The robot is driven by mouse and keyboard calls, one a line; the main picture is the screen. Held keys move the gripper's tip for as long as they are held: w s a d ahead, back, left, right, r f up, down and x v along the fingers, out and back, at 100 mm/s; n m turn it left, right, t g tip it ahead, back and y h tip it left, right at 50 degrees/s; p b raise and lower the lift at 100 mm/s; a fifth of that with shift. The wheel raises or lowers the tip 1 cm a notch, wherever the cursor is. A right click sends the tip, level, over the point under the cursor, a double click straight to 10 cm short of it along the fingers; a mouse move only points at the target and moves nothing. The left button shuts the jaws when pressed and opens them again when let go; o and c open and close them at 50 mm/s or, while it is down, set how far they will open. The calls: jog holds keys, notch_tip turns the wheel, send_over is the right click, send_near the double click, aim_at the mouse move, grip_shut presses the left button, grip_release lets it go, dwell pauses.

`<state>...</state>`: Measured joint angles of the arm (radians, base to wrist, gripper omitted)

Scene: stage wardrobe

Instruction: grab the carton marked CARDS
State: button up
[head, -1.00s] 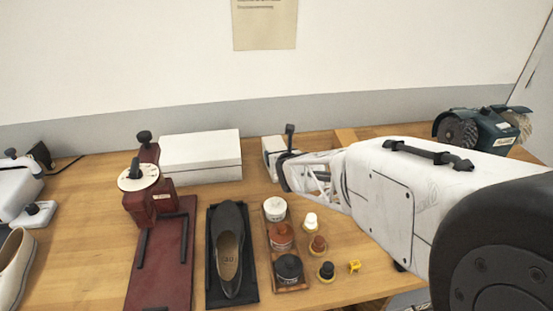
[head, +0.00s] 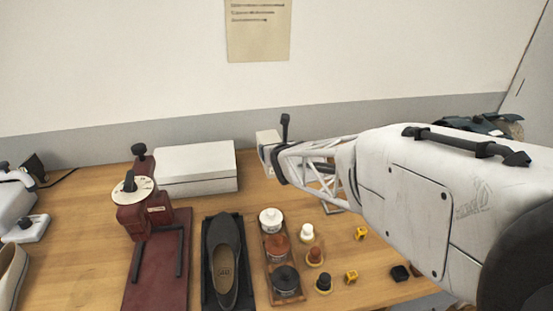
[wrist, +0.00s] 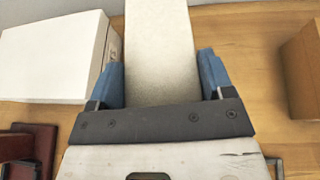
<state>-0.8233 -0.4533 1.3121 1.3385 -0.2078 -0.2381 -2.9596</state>
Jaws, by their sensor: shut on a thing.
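A pale off-white carton (head: 265,139) is in my gripper (wrist: 160,76), and no lettering on it can be read from here. In the wrist view the carton (wrist: 160,35) sits between the two blue finger pads, which press on its left and right sides. In the head view my gripper (head: 277,160) holds it at the back of the table, and it appears raised above the wood. Its lower part is partly hidden by my gripper.
A white shoe box (head: 197,168) lies close to the left. A brown box (wrist: 303,65) stands to the right in the wrist view. A red stand with a dial (head: 135,197), a dark shoe (head: 224,262) and a tray of jars (head: 268,252) are in front.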

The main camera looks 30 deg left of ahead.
jog(key=shift+r, duration=1.6)
